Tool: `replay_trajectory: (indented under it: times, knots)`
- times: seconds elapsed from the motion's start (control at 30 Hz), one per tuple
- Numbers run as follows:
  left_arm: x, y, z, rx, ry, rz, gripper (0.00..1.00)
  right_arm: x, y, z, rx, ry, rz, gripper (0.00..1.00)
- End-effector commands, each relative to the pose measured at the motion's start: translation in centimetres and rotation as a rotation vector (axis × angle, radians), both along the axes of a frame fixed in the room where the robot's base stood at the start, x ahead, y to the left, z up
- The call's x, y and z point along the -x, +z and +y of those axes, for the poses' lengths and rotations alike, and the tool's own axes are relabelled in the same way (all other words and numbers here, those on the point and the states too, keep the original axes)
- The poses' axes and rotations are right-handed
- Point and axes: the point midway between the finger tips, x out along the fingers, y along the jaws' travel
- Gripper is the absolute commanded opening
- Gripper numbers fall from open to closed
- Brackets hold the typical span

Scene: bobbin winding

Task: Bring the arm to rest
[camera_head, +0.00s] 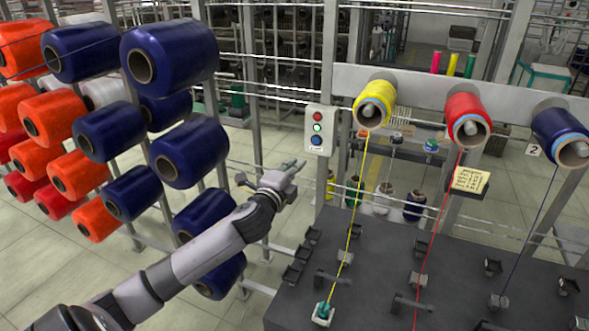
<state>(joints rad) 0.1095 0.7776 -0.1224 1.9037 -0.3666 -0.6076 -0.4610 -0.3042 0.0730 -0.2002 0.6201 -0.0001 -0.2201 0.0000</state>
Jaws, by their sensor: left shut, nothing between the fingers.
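My left arm reaches up from the lower left. Its gripper (294,167) is shut and empty, in mid-air. In the picture it lies between the rack of spools on the left and the dark machine table (385,262) on the right, below the button box (319,130). It appears apart from all of them. My right gripper is not in view.
Large blue (168,57) and orange (52,117) spools fill the left rack. Yellow (374,103), red (467,117) and dark blue (560,135) bobbins sit on a rail, their threads running down to the table.

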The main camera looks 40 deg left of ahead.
Motion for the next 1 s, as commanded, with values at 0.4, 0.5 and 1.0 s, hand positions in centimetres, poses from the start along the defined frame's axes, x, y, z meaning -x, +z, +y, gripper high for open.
replay_trajectory:
  times: [0.4,0.5,1.0]
  knots:
    - [0.0,0.0,0.0,0.0,0.0,0.0,0.0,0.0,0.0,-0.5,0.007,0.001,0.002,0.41]
    - [0.0,0.0,0.0,0.002,0.0,0.001,0.0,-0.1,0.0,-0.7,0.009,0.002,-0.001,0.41]
    - [15.9,-19.3,-11.2,0.776,0.272,0.448,0.0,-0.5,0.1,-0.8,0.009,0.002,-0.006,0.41]
